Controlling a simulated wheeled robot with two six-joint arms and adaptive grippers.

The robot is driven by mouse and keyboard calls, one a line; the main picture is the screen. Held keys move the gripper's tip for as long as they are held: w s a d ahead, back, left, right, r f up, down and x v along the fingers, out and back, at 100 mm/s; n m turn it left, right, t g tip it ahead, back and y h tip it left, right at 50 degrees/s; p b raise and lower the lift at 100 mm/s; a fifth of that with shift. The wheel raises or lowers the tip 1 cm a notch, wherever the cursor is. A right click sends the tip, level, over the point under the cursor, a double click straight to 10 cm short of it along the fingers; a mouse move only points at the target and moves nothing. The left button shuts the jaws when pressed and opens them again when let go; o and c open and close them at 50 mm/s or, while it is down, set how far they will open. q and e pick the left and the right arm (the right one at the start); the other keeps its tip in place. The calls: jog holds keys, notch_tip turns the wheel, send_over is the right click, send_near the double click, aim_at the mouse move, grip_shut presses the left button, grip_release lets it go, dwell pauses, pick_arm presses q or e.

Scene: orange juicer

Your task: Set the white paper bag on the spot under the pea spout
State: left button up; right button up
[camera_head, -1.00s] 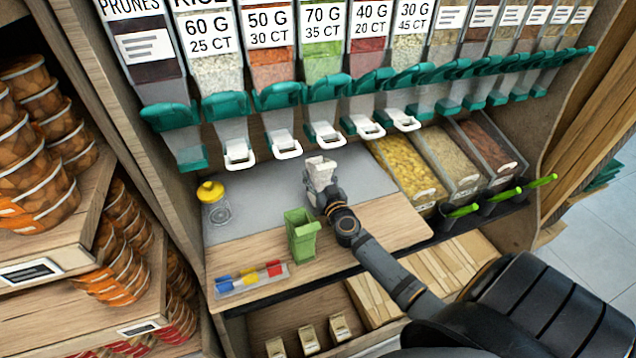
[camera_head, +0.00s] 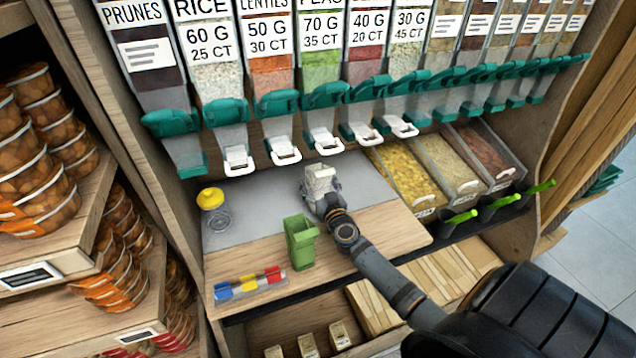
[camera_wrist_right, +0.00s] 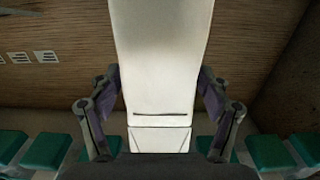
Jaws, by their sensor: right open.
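The white paper bag (camera_head: 320,179) is upright over the grey mat (camera_head: 260,199), just in front of the pea spout (camera_head: 326,141) in the head view. It seems to stand on the mat, but its base is partly hidden by my gripper. My right gripper (camera_head: 325,199) is at the bag's near side. In the right wrist view the white bag (camera_wrist_right: 160,55) fills the space between the two fingers of my right gripper (camera_wrist_right: 160,90). The jaws are open around it. My left gripper is not in view.
A green container (camera_head: 300,242) stands left of my right arm. A yellow-lidded jar (camera_head: 213,208) is at the mat's left. A tray with coloured clips (camera_head: 249,284) lies near the front edge. Bins of grains (camera_head: 408,180) stand at the right. The mat left of the bag is clear.

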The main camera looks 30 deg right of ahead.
jog(key=shift+s+f, duration=0.2)
jog(key=shift+f, duration=0.6)
jog(key=shift+r+p, duration=0.35)
jog(key=shift+r, duration=0.05)
jog(key=shift+s+a, duration=0.1)
jog(key=shift+s, duration=0.15)
jog(key=p+v, duration=0.1)
jog(key=v, duration=1)
jog(key=shift+r, duration=0.5)
jog(key=shift+a+f, duration=0.1)
